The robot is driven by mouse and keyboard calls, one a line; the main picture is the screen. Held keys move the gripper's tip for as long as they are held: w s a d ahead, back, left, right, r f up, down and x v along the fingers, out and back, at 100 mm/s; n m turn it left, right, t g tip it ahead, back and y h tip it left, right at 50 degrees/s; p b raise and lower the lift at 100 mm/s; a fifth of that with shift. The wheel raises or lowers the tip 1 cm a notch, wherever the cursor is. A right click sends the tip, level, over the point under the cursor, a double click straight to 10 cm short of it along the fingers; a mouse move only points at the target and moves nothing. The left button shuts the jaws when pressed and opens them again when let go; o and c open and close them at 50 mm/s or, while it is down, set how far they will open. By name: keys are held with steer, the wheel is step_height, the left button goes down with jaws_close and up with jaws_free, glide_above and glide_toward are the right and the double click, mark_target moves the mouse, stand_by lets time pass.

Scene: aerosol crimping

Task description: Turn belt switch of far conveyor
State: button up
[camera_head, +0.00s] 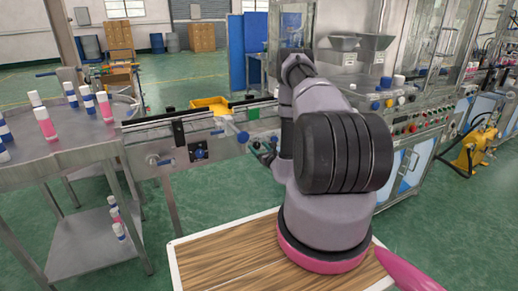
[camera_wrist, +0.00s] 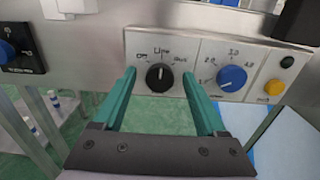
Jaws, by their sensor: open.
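In the wrist view, a grey control panel (camera_wrist: 138,40) carries a black rotary switch (camera_wrist: 159,78) with position labels around it. Its grip looks roughly upright, near the middle label. My gripper (camera_wrist: 158,73) is open, with one green finger left of the switch and one right of it. The fingers frame the switch in this view; I cannot tell whether they touch it or stop short. In the head view my arm hides the gripper. The conveyor (camera_head: 200,125) shows there left of my arm.
Right of the switch are a blue dial (camera_wrist: 231,78), a black button (camera_wrist: 287,62) and a yellow button (camera_wrist: 274,87). Another blue knob (camera_wrist: 7,51) is at far left. A round metal table (camera_head: 75,150) with several bottles stands left. A wooden-topped surface (camera_head: 225,262) lies below my arm.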

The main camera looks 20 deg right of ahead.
steer(key=shift+c, duration=0.3)
jaws_close()
